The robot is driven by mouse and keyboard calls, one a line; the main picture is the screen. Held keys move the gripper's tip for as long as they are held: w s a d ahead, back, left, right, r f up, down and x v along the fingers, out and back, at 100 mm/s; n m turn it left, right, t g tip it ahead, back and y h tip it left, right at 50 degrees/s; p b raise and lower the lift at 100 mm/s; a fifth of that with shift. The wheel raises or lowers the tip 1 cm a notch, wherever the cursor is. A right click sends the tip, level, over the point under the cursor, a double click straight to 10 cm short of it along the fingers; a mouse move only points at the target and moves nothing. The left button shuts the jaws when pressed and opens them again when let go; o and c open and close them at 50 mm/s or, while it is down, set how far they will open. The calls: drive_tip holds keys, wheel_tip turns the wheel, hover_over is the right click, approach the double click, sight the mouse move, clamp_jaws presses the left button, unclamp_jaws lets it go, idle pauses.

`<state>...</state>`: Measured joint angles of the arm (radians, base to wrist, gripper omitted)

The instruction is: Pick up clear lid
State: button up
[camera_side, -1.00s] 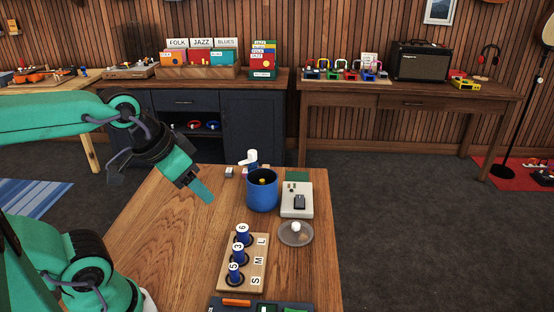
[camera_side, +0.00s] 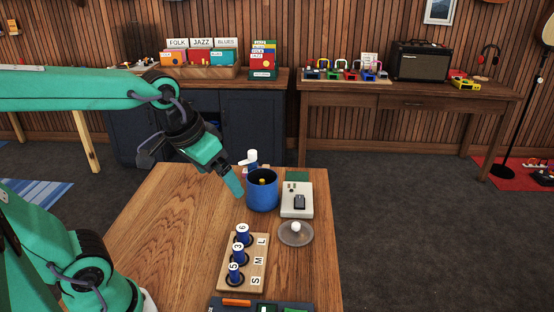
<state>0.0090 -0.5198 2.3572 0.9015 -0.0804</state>
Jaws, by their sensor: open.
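The clear lid (camera_side: 287,238) is a round see-through disc with a white knob. It lies on the wooden table near the right edge, in front of a pale box. My gripper (camera_side: 234,184) is open and empty, pointing down and to the right. Its tip shows just left of the blue pot (camera_side: 262,195), above the table, up and to the left of the lid. Only one finger shows clearly; the gap between the fingers is hard to see.
A wooden rack (camera_side: 256,272) with several blue numbered pegs stands left of the lid. The pale box (camera_side: 296,207) is right of the pot. A white-topped bottle (camera_side: 250,159) stands behind the pot. A dark tray (camera_side: 262,306) is at the front. The table's left side (camera_side: 165,230) is clear.

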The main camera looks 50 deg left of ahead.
drive_tip(key=w+d+f+n+g, duration=0.15)
drive_tip(key=w+f, duration=0.35)
drive_tip(key=w, duration=0.7)
drive_tip(key=n+g, duration=0.2)
drive_tip(key=g, duration=0.1)
hover_over(296, 223)
wheel_tip(296, 223, down, 11)
drive_tip(key=shift+s+d+f, duration=0.1)
drive_tip(key=shift+s+f, duration=0.05)
drive_tip(key=shift+f, duration=0.35)
drive_tip(key=shift+f, duration=0.15)
drive_tip(key=shift+f, duration=1.15)
drive_tip(key=shift+f, duration=0.15)
drive_tip(key=shift+f, duration=2.45)
drive_tip(key=shift+c, duration=0.4)
drive_tip(key=c, duration=0.6)
